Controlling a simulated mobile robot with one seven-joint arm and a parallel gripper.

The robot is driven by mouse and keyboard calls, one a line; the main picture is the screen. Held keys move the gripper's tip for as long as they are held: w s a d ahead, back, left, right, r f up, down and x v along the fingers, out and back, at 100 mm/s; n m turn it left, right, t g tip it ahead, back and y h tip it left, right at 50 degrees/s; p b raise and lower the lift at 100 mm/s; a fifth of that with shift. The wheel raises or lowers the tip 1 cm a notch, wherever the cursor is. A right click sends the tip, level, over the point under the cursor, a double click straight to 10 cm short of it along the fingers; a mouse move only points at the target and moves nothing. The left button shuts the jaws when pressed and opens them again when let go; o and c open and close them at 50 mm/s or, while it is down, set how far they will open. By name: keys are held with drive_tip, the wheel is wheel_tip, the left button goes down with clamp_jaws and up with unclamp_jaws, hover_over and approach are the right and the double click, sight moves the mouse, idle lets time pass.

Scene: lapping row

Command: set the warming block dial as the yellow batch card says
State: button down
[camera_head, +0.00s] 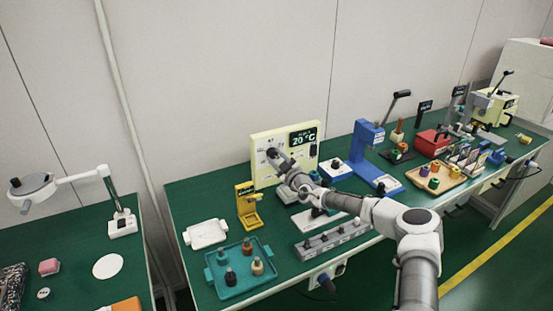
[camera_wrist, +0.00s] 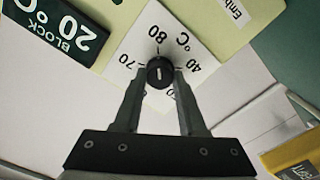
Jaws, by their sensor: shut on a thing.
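The warming block's cream panel (camera_head: 262,176) stands upright at the back of the bench. Its dark display (camera_head: 302,137) reads 20 °C. In the wrist view, the black dial knob (camera_wrist: 160,70) sits on a white scale plate (camera_wrist: 151,22), where 80, 70 and 40 °C can be read. The knob has a short white mark; which end is its pointer is unclear. My gripper (camera_wrist: 160,84) is shut on the knob, its fingers at either side.
A teal tray (camera_head: 216,284) with several small pegged pieces and a white tray (camera_head: 205,234) lie at the front left. A grey strip of sockets (camera_head: 334,239) lies below my arm. A blue press (camera_head: 366,150) stands right of the panel.

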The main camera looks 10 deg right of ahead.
idle(0.4)
drive_tip(key=shift+c, duration=2.3)
unclamp_jaws()
drive_tip(key=shift+s, duration=0.15)
drive_tip(key=p+v, duration=0.2)
drive_tip(key=v, duration=1.5)
drive_tip(key=shift+r, duration=0.1)
